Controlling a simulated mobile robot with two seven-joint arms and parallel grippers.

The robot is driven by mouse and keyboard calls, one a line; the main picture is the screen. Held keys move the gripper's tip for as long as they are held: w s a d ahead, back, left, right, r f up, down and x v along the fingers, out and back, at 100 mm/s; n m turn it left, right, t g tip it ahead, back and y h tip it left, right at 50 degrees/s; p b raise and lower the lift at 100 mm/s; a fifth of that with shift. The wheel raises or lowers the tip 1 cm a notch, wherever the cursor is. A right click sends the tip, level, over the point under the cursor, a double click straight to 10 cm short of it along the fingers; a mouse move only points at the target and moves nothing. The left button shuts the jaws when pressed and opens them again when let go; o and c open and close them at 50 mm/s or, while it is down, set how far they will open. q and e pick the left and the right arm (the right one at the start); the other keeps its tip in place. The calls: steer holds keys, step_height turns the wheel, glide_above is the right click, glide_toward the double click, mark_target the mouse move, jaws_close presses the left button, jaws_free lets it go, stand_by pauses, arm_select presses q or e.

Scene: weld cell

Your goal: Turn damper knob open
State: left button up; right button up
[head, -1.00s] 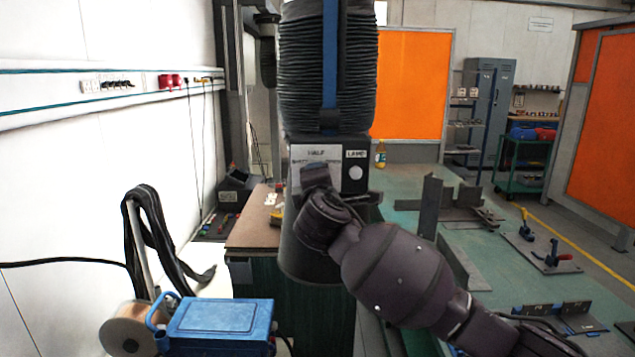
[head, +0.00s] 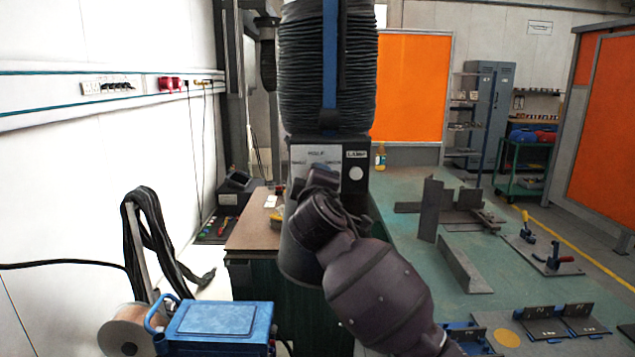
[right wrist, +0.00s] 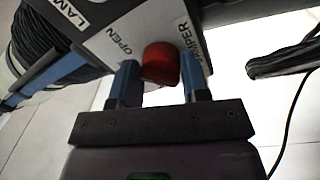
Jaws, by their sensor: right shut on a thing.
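The damper knob (right wrist: 160,62) is red and sits on the face of the control box (right wrist: 118,35), beside the printed words OPEN and DAMPER in the right wrist view. The two blue fingers of my right gripper (right wrist: 159,76) are on either side of the knob and shut on it. In the head view the control box (head: 355,188) hangs under the black ribbed hose, and my right wrist hides the knob and the fingers. I cannot tell exactly where the knob points. My left gripper is in no view.
The black hose (head: 328,70) rises above the box. A green welding table (head: 400,240) with steel plates and clamps lies to the right. A blue case (head: 220,318) and a wire spool (head: 128,330) are at lower left. Orange screens (head: 410,85) stand behind.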

steer(key=shift+f, duration=0.25)
steer(key=o, duration=0.9)
steer(key=shift+r, duration=0.15)
steer(key=shift+s, duration=0.1)
steer(key=s, duration=1)
steer(key=shift+s+f, duration=0.3)
steer(key=shift+f, duration=0.1)
